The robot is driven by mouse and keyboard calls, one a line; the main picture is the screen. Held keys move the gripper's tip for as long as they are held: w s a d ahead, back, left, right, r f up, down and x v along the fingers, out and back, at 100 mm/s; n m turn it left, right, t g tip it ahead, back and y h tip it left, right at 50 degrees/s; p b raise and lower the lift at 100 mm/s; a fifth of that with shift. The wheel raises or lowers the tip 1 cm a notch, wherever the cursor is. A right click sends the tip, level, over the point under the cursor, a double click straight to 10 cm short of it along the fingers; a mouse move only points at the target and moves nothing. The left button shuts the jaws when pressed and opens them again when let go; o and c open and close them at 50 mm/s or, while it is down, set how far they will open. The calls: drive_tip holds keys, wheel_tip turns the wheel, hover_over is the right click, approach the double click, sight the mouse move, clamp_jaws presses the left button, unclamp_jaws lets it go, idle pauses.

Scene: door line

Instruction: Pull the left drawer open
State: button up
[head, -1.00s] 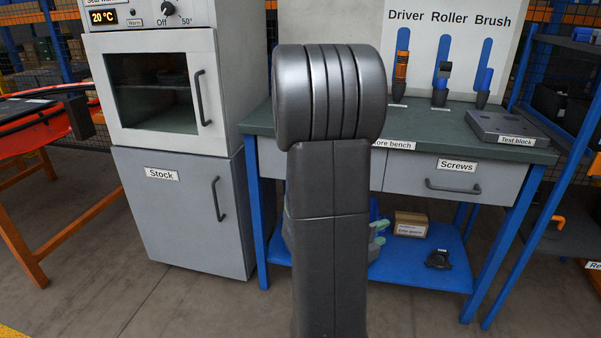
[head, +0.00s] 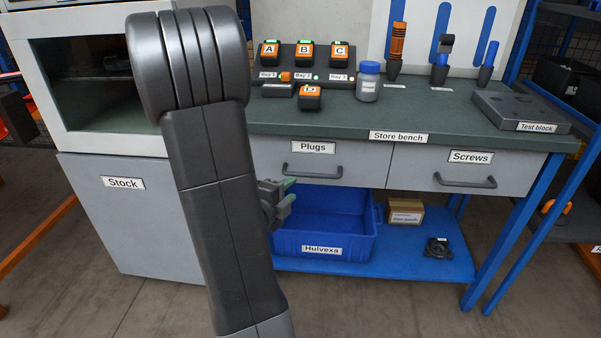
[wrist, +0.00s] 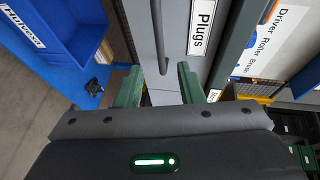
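The left drawer (head: 340,163), labelled Plugs, is a grey front under the bench top, flush with the drawer beside it. Its dark bar handle (head: 312,174) is level across the front. In the wrist view the drawer front (wrist: 182,55) appears turned on its side, with the handle (wrist: 160,40) running down the picture. My gripper (head: 287,191) is low and left of the handle in the head view, partly hidden by my arm. In the wrist view my gripper (wrist: 158,84) has its green fingers apart, with the handle's end between them in the picture. Contact cannot be told.
The right drawer (head: 470,170), labelled Screws, is shut. A blue bin (head: 330,240) stands on the lower shelf (head: 385,265) below the drawers. A small carton (head: 405,215) is beside it. The Stock cabinet (head: 130,225) is left. Floor in front is clear.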

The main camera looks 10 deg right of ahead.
sight(308, 176)
drive_tip(key=b+x, duration=0.1)
drive_tip(key=x, duration=1.1)
drive_tip(key=shift+s, duration=0.1)
clamp_jaws()
